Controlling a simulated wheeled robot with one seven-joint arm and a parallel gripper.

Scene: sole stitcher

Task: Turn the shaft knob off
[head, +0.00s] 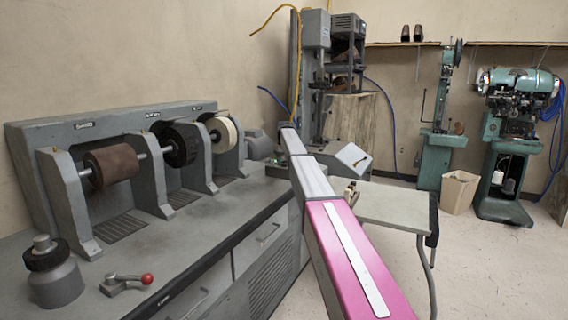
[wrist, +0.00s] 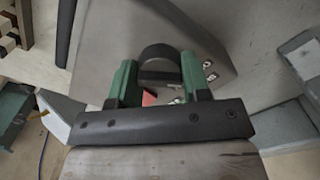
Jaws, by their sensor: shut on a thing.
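In the wrist view, my gripper (wrist: 158,70) has its two green fingers on either side of a dark round knob (wrist: 160,50). The fingers are shut on the knob, which stands out from a grey panel (wrist: 105,45). A small red part and a few small light fittings show close to the fingers on the panel. Any mark or pointer on the knob is hidden, so its setting cannot be read. In the head view, my arm reaches away past the bench, and the gripper and knob are hidden behind it.
The grey bench (head: 215,225) carries a brown roller (head: 111,166), a black brush wheel (head: 181,145) and a pale wheel (head: 222,134). A red-tipped lever (head: 147,279) stands at its front. A sloped grey box (head: 344,158) is right of my arm. Open floor lies at right.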

